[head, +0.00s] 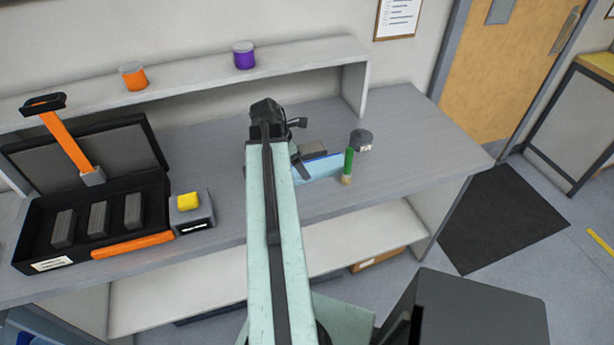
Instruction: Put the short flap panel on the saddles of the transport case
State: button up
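The transport case (95,262) stands open at the left of the workbench. Several grey saddles stand in it, such as the middle one (98,218). A light blue panel (320,171), which looks like the short flap panel, is on the bench right of my arm; its left end is hidden behind the arm. My gripper (302,160) is at the far end of the arm, close to the panel's left part. The fingers are small and partly hidden, so I cannot tell whether they touch or hold the panel.
A green-handled brush (348,166) stands at the panel's right end, with a dark roll (362,141) behind. A yellow item on a grey block (194,214) sits right of the case. An orange bar with a black top (66,140) rises at the case. The bench's right end is clear.

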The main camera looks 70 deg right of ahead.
jog(key=b+x, duration=0.2)
jog(key=x, duration=0.1)
jog(key=shift+s+f, duration=0.25)
jog(key=shift+f, duration=0.05)
jog(key=shift+r, duration=0.15)
jog(key=shift+c, duration=0.3)
jog(key=shift+r, duration=0.1)
jog(key=c, duration=1.6)
